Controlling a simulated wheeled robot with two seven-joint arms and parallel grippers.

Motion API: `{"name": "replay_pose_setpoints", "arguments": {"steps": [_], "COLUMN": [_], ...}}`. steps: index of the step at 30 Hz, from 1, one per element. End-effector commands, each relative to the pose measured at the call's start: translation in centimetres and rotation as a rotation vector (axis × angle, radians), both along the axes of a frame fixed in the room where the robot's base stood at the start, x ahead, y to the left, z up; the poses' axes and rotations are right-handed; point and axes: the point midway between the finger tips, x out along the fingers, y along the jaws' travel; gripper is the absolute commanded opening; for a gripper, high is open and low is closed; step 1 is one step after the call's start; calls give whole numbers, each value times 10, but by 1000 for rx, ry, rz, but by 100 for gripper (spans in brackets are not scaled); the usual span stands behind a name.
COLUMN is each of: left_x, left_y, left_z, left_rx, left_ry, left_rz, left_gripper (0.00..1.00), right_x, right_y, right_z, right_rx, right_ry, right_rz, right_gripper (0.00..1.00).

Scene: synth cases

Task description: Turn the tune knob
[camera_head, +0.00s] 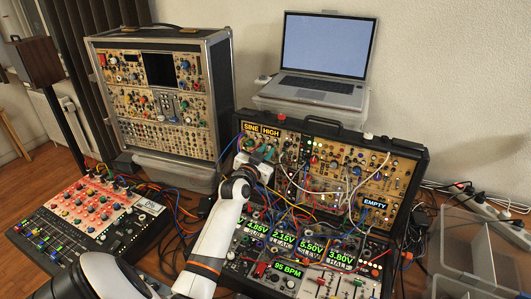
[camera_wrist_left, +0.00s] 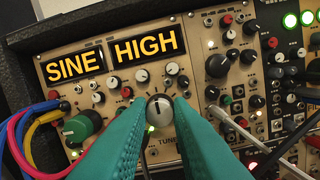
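The fingertips appear to meet the knob's sides with no clear gap. In the head view my left gripper (camera_head: 254,157) is at the upper left of the open synth case (camera_head: 421,163), just below the SINE and HIGH displays (camera_head: 261,130). The wrist and fingers hide the knob there. My right gripper is not in view.
A green knob (camera_wrist_left: 80,127) and patch cables (camera_wrist_left: 28,135) are left of the fingers. A light cable (camera_wrist_left: 232,122) runs close on the right. A taller synth case (camera_head: 221,75), a laptop (camera_head: 322,60), a red-panelled mixer (camera_head: 95,205) and clear bins (camera_head: 465,250) surround the case.

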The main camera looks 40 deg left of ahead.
Motion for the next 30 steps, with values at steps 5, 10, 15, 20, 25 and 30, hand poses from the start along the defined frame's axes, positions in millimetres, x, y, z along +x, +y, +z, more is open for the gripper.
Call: {"name": "replay_pose_setpoints", "arguments": {"steps": [5,10,15,20,25,30], "left_x": [0,0,0,0,0,0], "left_y": [0,0,-1,-1,-1,0], "left_z": [0,1,2,2,2,2], "left_rx": [-3,-36,-120,-226,-335,-420], "left_ry": [-1,-11,-38,-70,-105,-132], "left_rz": [1,4,14,25,37,47], "left_gripper": [0,0,0,0,0,0], "right_x": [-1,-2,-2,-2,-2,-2], "right_y": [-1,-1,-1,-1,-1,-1], "right_z": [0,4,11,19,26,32], "right_rx": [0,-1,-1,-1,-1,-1], "right_ry": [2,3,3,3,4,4], "right_rz": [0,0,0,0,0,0], "right_gripper": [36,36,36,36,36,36]}}
